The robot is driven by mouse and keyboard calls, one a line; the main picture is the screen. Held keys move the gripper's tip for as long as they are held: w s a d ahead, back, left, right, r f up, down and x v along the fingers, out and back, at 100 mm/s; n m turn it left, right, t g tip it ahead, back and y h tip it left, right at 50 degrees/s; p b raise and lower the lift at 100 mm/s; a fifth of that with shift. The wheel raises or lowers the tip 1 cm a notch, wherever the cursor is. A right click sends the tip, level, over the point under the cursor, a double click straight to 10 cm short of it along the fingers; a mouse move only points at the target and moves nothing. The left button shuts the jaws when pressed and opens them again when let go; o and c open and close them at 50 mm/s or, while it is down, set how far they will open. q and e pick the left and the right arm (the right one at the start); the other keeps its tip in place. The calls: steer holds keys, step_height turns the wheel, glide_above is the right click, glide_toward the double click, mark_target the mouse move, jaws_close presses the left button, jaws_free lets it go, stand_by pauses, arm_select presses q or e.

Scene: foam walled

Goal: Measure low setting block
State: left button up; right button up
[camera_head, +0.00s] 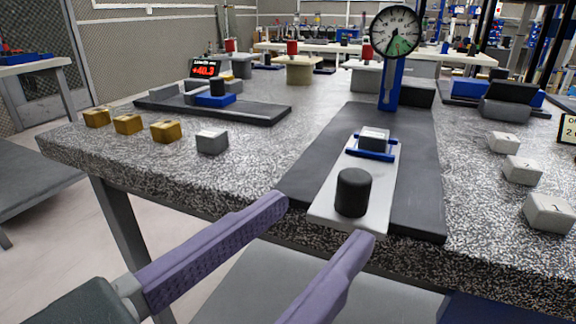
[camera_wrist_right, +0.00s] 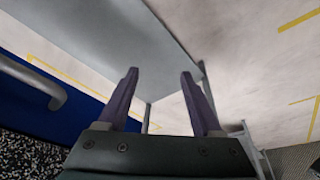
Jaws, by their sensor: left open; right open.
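A round dial gauge (camera_head: 396,33) sits on a blue post above a dark base plate (camera_head: 425,170). A pale slide plate (camera_head: 330,195) on that base carries a black knob (camera_head: 353,190) near the front and a small grey block (camera_head: 374,139) in a blue holder (camera_head: 360,153). Several other blocks stand on the table; I cannot tell which is the low setting block. My left gripper (camera_head: 328,220) is open and empty, its purple fingers at the table's front edge, nearer than the knob. My right gripper (camera_wrist_right: 159,74) is open and empty, away from the tabletop.
Gold blocks (camera_head: 128,124) and a grey block (camera_head: 212,141) stand left on the speckled table (camera_head: 240,180). Pale marked blocks (camera_head: 522,170) stand right. A red-lit readout (camera_head: 205,68) stands behind a dark tray (camera_head: 255,112). A grey shelf (camera_wrist_right: 120,35) lies below my right gripper.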

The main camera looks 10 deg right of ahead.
mark_target(346, 191)
arm_select(q)
steer(key=b+x, duration=0.1)
steer(key=x, duration=0.6)
steer(key=shift+w+d, duration=0.2)
jaws_close()
